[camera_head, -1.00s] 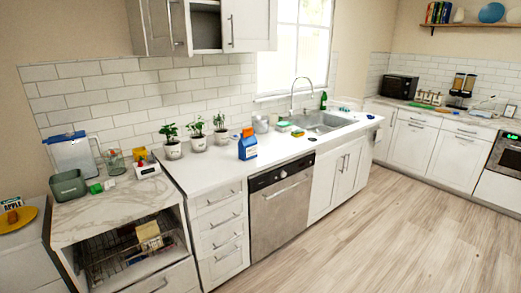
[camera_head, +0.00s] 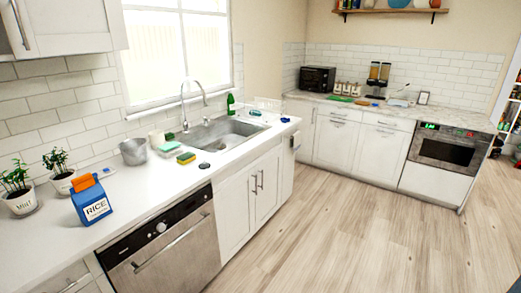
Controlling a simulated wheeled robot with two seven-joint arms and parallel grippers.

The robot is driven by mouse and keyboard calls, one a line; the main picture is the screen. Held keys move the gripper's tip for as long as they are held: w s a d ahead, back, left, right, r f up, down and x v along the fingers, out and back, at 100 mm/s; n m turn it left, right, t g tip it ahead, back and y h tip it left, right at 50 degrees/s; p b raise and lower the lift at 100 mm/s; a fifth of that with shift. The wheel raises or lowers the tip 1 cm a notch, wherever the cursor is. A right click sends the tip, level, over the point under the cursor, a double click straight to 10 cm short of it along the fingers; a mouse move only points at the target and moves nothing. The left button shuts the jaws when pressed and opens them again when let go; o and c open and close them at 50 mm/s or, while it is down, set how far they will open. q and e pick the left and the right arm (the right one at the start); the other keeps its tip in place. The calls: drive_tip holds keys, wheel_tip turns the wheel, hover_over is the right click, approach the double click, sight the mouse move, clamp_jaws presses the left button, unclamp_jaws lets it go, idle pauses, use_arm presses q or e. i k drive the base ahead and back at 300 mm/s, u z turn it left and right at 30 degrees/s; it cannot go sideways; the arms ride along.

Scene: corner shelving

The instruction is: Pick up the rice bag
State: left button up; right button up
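The rice bag (camera_head: 91,203) stands upright on the white counter at the left of the head view. It is blue with a white label reading "RICE" and an orange piece at its top. It is near the counter's front edge, in front of two potted plants. Neither of my grippers is in view.
Potted plants (camera_head: 18,199) stand behind and left of the bag. A metal pot (camera_head: 134,151), sponges (camera_head: 186,158) and the sink (camera_head: 223,134) lie to its right. A dishwasher (camera_head: 165,243) is below the counter. The wooden floor (camera_head: 340,225) is clear.

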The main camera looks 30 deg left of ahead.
sight(92, 204)
drive_tip(key=u, duration=0.05)
drive_tip(key=i, duration=1.6)
drive_tip(key=u, duration=0.85)
drive_tip(key=i, duration=0.85)
drive_tip(key=u, duration=1.55)
drive_tip(key=i, duration=0.6)
drive_tip(key=u, duration=0.35)
